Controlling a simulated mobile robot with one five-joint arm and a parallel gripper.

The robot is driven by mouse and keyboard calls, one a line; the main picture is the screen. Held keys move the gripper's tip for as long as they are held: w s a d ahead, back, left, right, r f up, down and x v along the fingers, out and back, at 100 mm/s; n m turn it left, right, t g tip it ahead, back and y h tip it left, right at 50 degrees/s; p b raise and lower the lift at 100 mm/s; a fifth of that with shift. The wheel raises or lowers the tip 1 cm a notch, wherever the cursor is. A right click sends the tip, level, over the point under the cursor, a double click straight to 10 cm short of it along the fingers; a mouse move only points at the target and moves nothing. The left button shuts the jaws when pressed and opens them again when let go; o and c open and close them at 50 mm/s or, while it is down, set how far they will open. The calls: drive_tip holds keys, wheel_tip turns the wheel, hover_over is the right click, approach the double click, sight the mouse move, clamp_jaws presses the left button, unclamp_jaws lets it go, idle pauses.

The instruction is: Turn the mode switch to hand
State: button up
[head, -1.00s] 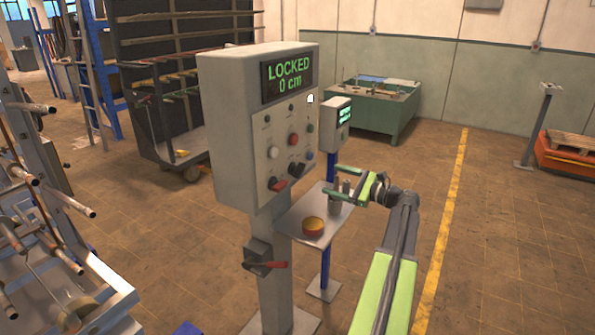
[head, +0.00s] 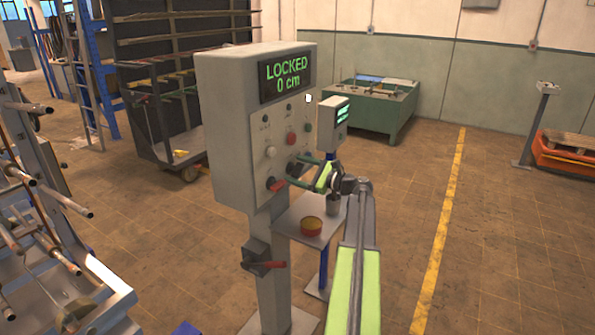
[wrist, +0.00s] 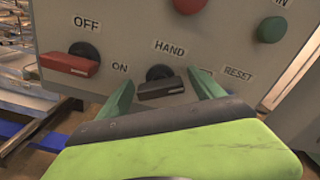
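The mode switch (wrist: 161,88) is a black knob with a bar handle below the HAND label (wrist: 170,48) in the wrist view. Its bar lies nearly level, tilted slightly up to the right. My gripper (wrist: 163,92) is open, with one green finger on each side of the knob and apart from it as far as I can see. A second label right of the knob is mostly hidden by the right finger. In the head view my gripper (head: 294,170) is at the lower right of the grey control panel (head: 225,135) and partly covers the switch.
A red OFF/ON switch (wrist: 70,64) sits left of the mode switch. A red button (wrist: 189,4) and a green button (wrist: 271,29) are above. The display (head: 286,76) reads LOCKED, 0 cm.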

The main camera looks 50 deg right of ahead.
drive_tip(key=c, duration=1.2)
drive_tip(key=shift+c, duration=0.2)
drive_tip(key=n, duration=0.5)
drive_tip(key=shift+n, duration=0.4)
drive_tip(key=n, duration=0.6)
drive_tip(key=shift+a+f, duration=0.1)
drive_tip(key=shift+f, duration=0.05)
drive_tip(key=o, duration=1.4)
drive_tip(key=shift+c, duration=0.2)
